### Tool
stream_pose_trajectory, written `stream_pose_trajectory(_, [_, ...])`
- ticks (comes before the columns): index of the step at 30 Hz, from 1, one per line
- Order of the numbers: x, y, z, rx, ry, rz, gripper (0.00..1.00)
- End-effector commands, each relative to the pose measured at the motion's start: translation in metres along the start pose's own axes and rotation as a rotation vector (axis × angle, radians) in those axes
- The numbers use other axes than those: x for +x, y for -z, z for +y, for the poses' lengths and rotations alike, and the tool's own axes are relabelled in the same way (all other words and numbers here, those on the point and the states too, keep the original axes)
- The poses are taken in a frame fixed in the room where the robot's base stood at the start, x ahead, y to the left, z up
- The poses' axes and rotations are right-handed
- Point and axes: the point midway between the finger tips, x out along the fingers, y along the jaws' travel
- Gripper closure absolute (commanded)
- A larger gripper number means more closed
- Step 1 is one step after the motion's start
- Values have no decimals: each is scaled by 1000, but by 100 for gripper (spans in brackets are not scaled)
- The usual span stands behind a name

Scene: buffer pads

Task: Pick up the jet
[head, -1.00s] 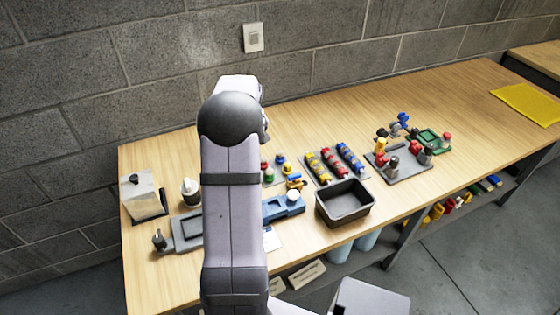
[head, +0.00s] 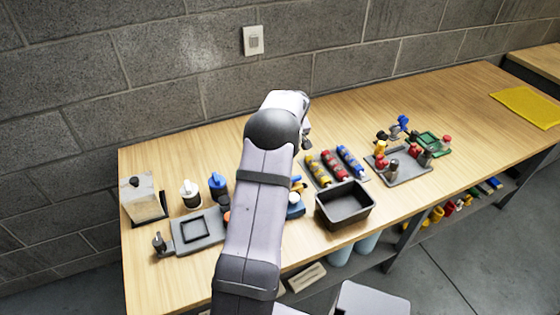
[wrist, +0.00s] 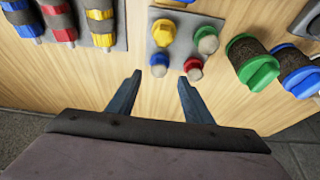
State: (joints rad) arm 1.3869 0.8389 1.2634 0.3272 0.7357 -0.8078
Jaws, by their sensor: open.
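Which piece is the jet I cannot tell for certain. Small coloured pieces stand on a grey plate (wrist: 174,45) in the wrist view: a yellow one (wrist: 163,32), a green-based one (wrist: 206,40), a blue one (wrist: 159,65) and a red one (wrist: 193,69). My gripper (wrist: 159,78) is open and empty. Its two fingertips are spread just below the blue and red pieces in the picture, and nothing is between them. In the head view my arm hides the gripper and this plate.
A rack of yellow, red (head: 334,166) and blue tubes stands right of my arm; it also shows in the wrist view (wrist: 121,30). A dark bin (head: 345,204) is in front. Green-capped (wrist: 258,71) and blue-capped (wrist: 300,82) cylinders stand close by on the right in the wrist view.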

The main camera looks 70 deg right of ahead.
Motion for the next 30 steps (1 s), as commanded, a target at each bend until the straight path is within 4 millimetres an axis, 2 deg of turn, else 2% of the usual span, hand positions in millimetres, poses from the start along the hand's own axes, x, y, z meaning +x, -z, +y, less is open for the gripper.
stream_pose_trajectory(15, [47, -3, 2, -1, 1, -2, 54])
stream_pose_trajectory(25, [52, -3, 3, -1, 0, 0, 54])
stream_pose_trajectory(26, [52, -3, 3, -1, 0, 0, 59])
stream_pose_trajectory(30, [51, -3, 3, -1, 0, -1, 92])
